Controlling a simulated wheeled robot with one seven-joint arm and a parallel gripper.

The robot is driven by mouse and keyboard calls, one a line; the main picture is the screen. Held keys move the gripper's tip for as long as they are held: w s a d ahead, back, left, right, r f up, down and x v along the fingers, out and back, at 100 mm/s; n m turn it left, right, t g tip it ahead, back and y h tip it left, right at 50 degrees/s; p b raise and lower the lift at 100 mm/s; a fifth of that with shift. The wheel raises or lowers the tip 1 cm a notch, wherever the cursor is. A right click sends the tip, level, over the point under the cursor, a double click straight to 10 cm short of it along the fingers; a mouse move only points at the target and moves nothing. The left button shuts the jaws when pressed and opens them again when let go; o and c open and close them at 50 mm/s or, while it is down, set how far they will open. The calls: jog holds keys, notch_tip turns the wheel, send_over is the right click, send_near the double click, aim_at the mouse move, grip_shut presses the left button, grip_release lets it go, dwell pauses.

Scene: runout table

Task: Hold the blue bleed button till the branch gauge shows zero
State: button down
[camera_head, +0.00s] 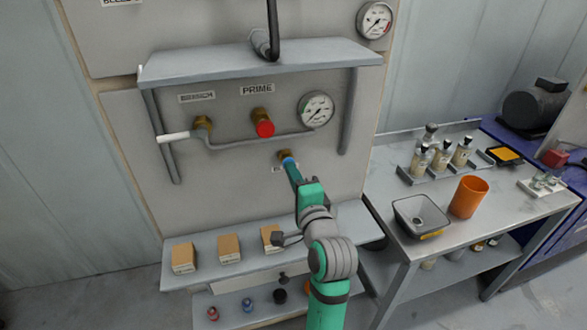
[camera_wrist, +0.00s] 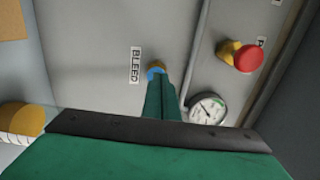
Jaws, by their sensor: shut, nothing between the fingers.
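The blue bleed button (camera_wrist: 154,70) sits in a brass collar beside the BLEED label (camera_wrist: 135,66) in the wrist view. In the head view the button (camera_head: 287,159) is partly covered by my gripper (camera_head: 292,170). My gripper is shut and empty, and its fingertips (camera_wrist: 158,80) are at the button's face. I cannot tell how far the button is pressed. The branch gauge (camera_head: 317,108) is on the panel above and right of the button. It also shows in the wrist view (camera_wrist: 208,109), but its needle is too small to read surely.
A red PRIME button (camera_head: 265,128) and a pipe (camera_head: 235,142) with a white-handled lever (camera_head: 173,137) are close by. A shelf (camera_head: 260,62) overhangs the panel, with another gauge (camera_head: 374,20) above. Small boxes (camera_head: 229,249) stand on the lower ledge. A side table (camera_head: 385,245) holds bottles and an orange cup.

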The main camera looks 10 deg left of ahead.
jog(key=v, duration=1.2)
jog(key=shift+d, duration=0.2)
jog(key=shift+w, duration=0.2)
jog(key=s+d+f+n+h, duration=0.1)
jog(key=s+d+f+h, duration=0.1)
jog(key=s+f, duration=0.35)
jog(key=s+d+f+h, duration=0.2)
jog(key=f+h, duration=0.1)
jog(key=f, duration=0.6)
jog(key=s+d+f+n+h, duration=0.1)
jog(key=s+d+f+h, duration=0.1)
jog(key=s+f, duration=0.35)
jog(key=s+d+f+n+h, duration=0.1)
jog(key=s+f+n, duration=0.2)
jog(key=s, duration=0.8)
jog(key=s+d+f+n+h, duration=0.1)
jog(key=s+f+n, duration=0.3)
jog(key=s+n, duration=0.3)
jog(key=shift+s+f, duration=0.35)
jog(key=shift+s, duration=2.3)
